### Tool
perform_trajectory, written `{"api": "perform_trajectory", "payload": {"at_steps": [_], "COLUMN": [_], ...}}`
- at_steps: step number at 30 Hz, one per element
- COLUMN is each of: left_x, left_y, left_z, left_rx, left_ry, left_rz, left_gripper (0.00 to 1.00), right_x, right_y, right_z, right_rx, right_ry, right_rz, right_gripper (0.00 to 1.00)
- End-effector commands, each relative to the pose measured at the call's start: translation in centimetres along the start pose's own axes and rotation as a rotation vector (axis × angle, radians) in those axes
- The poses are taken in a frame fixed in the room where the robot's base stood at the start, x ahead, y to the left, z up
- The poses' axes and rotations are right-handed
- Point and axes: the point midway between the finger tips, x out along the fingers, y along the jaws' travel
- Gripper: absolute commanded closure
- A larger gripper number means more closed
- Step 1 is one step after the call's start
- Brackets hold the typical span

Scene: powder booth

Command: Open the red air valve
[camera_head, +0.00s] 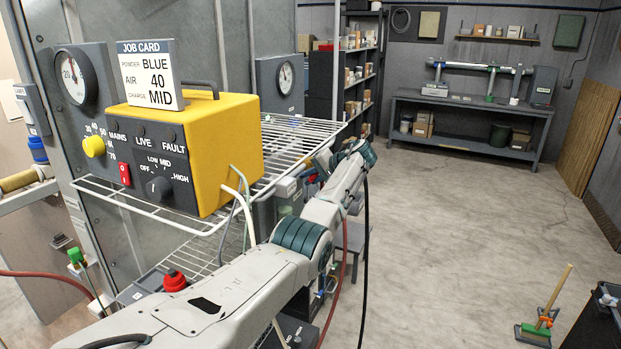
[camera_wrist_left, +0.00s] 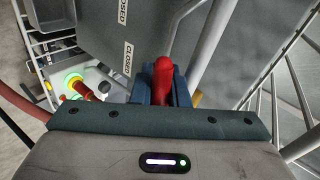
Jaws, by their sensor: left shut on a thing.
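In the left wrist view a red lever handle (camera_wrist_left: 163,78), the air valve's handle by its colour, stands between the two blue fingers of my left gripper (camera_wrist_left: 165,92). The fingers are shut on it. The handle points away from the wrist, up the picture. Two white labels reading CLOSED lie on the grey panel just beyond it. In the head view my left arm reaches up and right past the wire shelf, and its wrist end (camera_head: 325,160) bends back towards the shelf edge. The red handle cannot be made out there. My right gripper is in neither view.
A yellow control box (camera_head: 228,150) with a job card (camera_head: 150,76) stands on the white wire shelf (camera_head: 300,150), close to my arm. A red button (camera_head: 174,281) sits lower down. Hoses hang beside the arm. A workbench (camera_head: 470,118) stands far back; the floor between is mostly clear.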

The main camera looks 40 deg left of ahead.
Motion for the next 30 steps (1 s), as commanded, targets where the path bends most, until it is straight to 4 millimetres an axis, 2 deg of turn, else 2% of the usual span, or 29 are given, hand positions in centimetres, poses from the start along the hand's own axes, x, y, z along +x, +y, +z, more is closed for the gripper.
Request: {"api": "perform_trajectory", "payload": {"at_steps": [17,18,21,30], "left_x": [-0.28,-0.28,-0.26,-0.23], "left_y": [-0.38,-0.38,-0.36,-0.49], "left_z": [-0.11,-0.12,-0.1,-0.11], "left_rx": [0.026,0.026,0.026,0.025], "left_ry": [-0.015,-0.015,-0.016,-0.015], "left_rz": [-0.001,-0.001,-0.001,-0.003], "left_gripper": [1.0,0.84,0.64,0.64], "right_x": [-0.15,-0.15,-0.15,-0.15], "right_y": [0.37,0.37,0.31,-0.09], "right_z": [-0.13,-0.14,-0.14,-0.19], "right_rx": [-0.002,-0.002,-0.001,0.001], "right_ry": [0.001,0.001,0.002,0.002], "right_rz": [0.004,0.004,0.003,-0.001], "right_gripper": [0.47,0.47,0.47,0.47]}}
